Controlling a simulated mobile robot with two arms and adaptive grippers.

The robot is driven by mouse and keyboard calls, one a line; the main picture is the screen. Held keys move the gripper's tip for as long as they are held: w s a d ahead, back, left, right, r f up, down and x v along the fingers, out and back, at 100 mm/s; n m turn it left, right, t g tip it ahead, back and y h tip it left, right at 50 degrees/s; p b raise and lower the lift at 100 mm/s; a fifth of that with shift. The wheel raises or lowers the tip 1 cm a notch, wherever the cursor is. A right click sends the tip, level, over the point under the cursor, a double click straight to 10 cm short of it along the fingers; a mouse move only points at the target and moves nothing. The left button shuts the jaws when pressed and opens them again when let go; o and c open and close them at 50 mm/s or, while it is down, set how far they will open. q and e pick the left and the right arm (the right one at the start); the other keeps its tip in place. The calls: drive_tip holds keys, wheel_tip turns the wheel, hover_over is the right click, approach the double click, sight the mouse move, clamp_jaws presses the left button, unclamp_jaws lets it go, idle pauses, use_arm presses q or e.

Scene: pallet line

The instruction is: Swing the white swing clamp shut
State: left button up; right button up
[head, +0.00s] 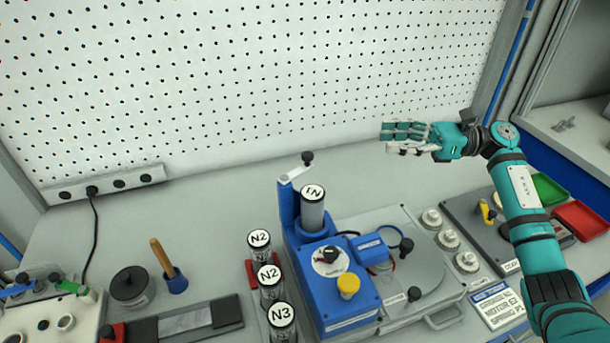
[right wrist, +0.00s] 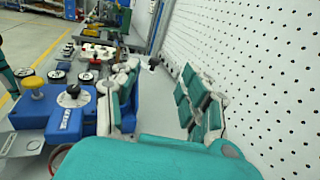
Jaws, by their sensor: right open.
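What looks like the white swing clamp is a short pale arm (head: 293,173) with a black knob (head: 307,158), at the top of the blue post. It points up and back, beside the top of the upright N1 cylinder (head: 313,212), not across it. In the right wrist view a dark knob (right wrist: 153,62) shows between the fingers, probably the clamp's. My right gripper (head: 384,140) is open and empty, its fingers pointing left, above the bench and to the right of the clamp. The open fingers also show in the right wrist view (right wrist: 163,97). My left gripper is not in view.
The blue fixture box (head: 335,290) carries a dial and a yellow knob (head: 348,285). A perforated white wall (head: 230,80) rises behind. The bench behind the fixture is clear.

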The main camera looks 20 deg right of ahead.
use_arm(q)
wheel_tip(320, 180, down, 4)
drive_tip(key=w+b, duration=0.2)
use_arm(e)
wheel_tip(320, 180, down, 4)
drive_tip(key=p, duration=0.7)
approach(307, 154)
drive_tip(key=x, duration=0.9)
drive_tip(key=shift+w+a+f, duration=0.1)
drive_tip(key=shift+w+a, duration=0.05)
drive_tip(key=shift+a, duration=0.35)
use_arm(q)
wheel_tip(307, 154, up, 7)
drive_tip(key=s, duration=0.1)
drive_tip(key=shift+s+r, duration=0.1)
use_arm(e)
drive_tip(key=c, duration=0.9)
clamp_jaws()
